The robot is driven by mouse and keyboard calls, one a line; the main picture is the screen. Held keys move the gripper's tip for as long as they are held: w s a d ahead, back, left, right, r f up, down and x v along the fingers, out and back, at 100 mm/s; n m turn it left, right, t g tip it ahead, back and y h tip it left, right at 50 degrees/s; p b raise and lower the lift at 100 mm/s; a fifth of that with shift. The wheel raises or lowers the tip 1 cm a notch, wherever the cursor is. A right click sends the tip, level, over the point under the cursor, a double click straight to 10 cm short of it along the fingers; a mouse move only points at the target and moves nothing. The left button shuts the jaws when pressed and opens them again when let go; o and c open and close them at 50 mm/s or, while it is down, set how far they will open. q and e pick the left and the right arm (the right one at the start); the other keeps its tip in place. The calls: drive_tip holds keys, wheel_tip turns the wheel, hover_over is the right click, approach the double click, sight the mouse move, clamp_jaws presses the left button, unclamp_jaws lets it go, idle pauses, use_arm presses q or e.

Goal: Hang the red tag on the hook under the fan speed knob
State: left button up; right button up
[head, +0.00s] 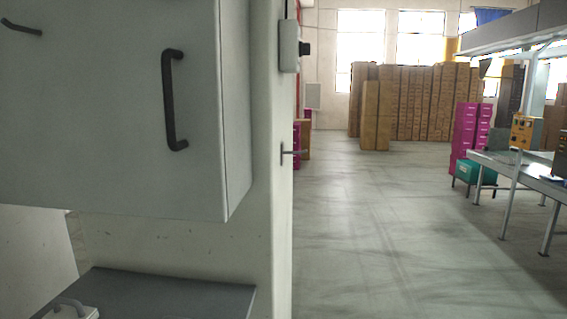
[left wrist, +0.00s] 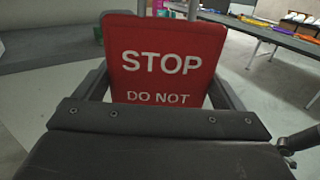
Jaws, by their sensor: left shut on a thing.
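The red tag (left wrist: 165,60) is in the left wrist view, with white letters reading "STOP" and "DO NOT"; its lower part is hidden behind my gripper body. My left gripper (left wrist: 160,88) is shut on it, a dark finger at each side. In the head view, a pale box (head: 289,45) with a black knob (head: 305,48) is on the edge of a pale wall, seen side-on. Below it a small metal peg or lever (head: 291,152) sticks out to the right; I cannot tell if it is the hook. Neither gripper shows in the head view.
A grey cabinet (head: 110,120) with dark handles fills the left of the head view, above a dark counter (head: 170,288). The floor (head: 390,230) right of the wall is open. A workbench (head: 520,170) stands at right, stacked brown boxes (head: 415,100) at the back.

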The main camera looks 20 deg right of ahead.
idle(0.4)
use_arm(q)
drive_tip(key=shift+d+f+n+t+y, duration=0.3)
drive_tip(key=shift+n+t+y, duration=0.2)
drive_tip(key=shift+y, duration=0.1)
drive_tip(key=shift+d+f+n+t+y, duration=0.1)
drive_tip(key=shift+d+n+t+y, duration=0.05)
drive_tip(key=shift+n+t+y, duration=0.6)
drive_tip(key=shift+a+r+n+t+y, duration=0.2)
drive_tip(key=shift+n+t+y, duration=0.5)
drive_tip(key=shift+y, duration=0.1)
drive_tip(key=shift+a+r+n+t+y, duration=0.2)
drive_tip(key=shift+n+t+y, duration=0.35)
drive_tip(key=shift+t+y, duration=0.15)
drive_tip(key=shift+d+y, duration=0.1)
drive_tip(key=shift+y, duration=0.15)
